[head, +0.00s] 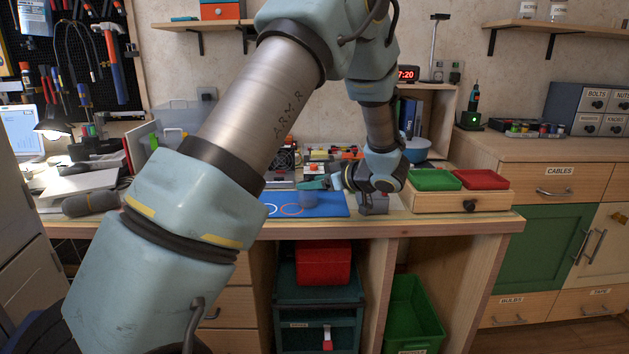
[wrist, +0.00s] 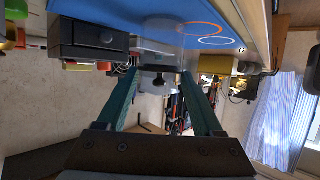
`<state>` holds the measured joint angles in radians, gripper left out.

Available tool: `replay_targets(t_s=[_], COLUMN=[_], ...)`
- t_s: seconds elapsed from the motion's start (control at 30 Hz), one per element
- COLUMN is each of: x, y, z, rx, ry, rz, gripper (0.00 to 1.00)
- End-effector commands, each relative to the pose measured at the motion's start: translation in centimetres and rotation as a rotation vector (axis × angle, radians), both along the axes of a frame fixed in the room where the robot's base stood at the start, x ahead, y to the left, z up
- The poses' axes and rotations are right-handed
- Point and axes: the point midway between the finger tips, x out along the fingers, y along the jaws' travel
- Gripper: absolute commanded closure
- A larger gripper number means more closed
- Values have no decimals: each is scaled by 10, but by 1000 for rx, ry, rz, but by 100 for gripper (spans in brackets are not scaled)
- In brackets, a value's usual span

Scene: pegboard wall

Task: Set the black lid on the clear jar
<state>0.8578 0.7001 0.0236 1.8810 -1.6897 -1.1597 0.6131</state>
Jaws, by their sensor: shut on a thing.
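My gripper (head: 312,184) is low over the blue mat on the workbench, its teal fingers pointing left. In the wrist view its fingertips (wrist: 158,72) are shut on a thin dark piece, seen edge-on, which I take for the black lid (wrist: 158,68). The clear jar (head: 308,198) is a small bluish see-through shape on the mat, right under the fingers. It also shows faintly in the wrist view (wrist: 158,52), against the lid's underside. I cannot tell whether lid and jar touch. In the head view the fingers hide the lid.
The blue mat (head: 333,206) bears an orange ring (head: 291,210) and a white ring (head: 270,209). Right of my gripper stand a green tray (head: 435,180) and a red tray (head: 481,179) on a wooden drawer box (head: 460,201). Small parts crowd the bench behind the mat.

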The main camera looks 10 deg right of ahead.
Motion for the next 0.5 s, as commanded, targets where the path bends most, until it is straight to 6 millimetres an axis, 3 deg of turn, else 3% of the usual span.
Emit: replay_targets(t_s=[0.03,0.07,0.3,0.5], x=[0,0,0,0], y=[0,0,0,0], z=[0,0,0,0], rx=[0,0,0,0], ry=[0,0,0,0], rz=[0,0,0,0], gripper=[84,29,2,2])
